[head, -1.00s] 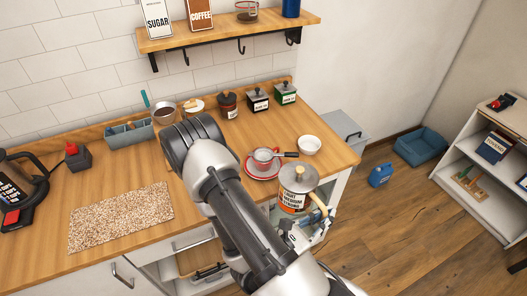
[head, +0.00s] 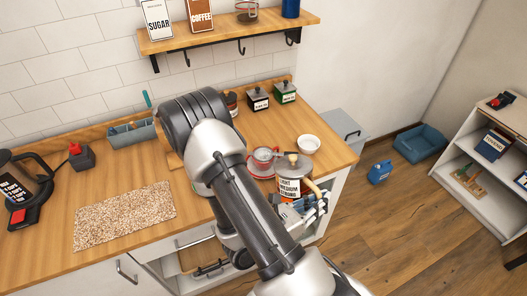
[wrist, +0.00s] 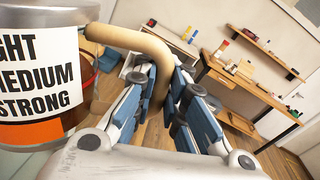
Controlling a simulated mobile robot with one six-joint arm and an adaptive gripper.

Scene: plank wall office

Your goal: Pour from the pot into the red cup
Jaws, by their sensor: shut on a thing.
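The pot (head: 290,187) has a grey lid with a knob, a tan handle and a label reading LIGHT MEDIUM STRONG. My gripper (head: 314,206) is shut on its handle from the right. The pot looks about upright. In the wrist view the pot (wrist: 45,75) fills the left side, with reddish-brown contents showing behind the label, and its tan handle passes between the fingers of my gripper (wrist: 165,95). The red cup (head: 264,154) is on a red saucer (head: 251,167), just left of and behind the pot, partly hidden. A strainer appears to lie across the cup.
A white bowl (head: 308,144) is close behind the pot. My arm hides part of the counter's middle. A speckled mat (head: 124,214) and a coffee maker (head: 24,190) are at left.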

